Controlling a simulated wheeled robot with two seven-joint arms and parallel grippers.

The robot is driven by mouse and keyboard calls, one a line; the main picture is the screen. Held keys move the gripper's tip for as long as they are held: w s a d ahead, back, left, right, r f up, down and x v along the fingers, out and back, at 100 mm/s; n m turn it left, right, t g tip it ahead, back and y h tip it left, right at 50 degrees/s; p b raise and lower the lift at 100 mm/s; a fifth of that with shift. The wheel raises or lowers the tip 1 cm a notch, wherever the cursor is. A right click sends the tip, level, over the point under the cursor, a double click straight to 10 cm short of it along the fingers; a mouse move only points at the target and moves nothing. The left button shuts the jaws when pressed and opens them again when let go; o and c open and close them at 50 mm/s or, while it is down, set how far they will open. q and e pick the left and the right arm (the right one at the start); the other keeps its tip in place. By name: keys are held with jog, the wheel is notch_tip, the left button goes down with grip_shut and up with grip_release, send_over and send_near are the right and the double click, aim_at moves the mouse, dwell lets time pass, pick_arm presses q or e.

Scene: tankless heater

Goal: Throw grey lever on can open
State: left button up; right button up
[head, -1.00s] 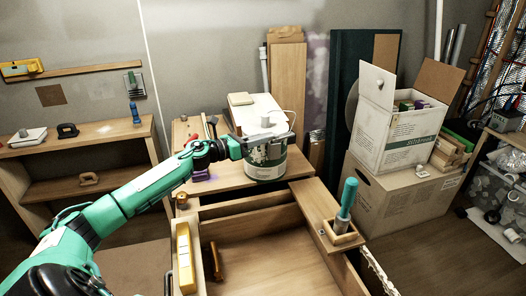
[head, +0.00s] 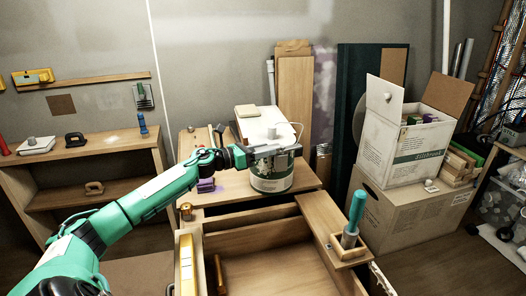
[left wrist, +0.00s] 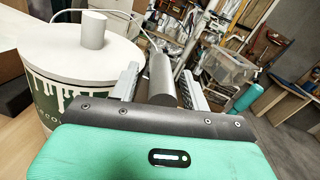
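The can (head: 271,181) is white and green with a pale lid and a short round knob (head: 271,132) on top. It stands upright on the wooden bench. In the left wrist view the can (left wrist: 75,65) fills the left side. A grey cylindrical lever (left wrist: 162,82) stands between the fingers of my left gripper (left wrist: 160,88), with narrow gaps visible on both sides. The gripper looks open around it. In the head view my left gripper (head: 282,150) crosses the upper front of the can; the lever cannot be made out there. My right gripper is not in view.
A thin wire handle arches over the can. A green-handled tool (head: 354,211) stands in a wooden holder at the right. An open wooden drawer (head: 262,262) lies in front, with a yellow level (head: 187,262) on its left edge. Cardboard boxes (head: 408,205) stand at the right.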

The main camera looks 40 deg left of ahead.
pick_arm(q)
jog(key=shift+s, duration=0.1)
jog(key=shift+s+a+f, duration=0.15)
jog(key=shift+s+a, duration=0.1)
jog(key=shift+s, duration=0.1)
jog(key=b+v, duration=0.3)
jog(key=v, duration=0.9)
jog(key=shift+s+a, duration=0.25)
jog(key=shift+s, duration=0.1)
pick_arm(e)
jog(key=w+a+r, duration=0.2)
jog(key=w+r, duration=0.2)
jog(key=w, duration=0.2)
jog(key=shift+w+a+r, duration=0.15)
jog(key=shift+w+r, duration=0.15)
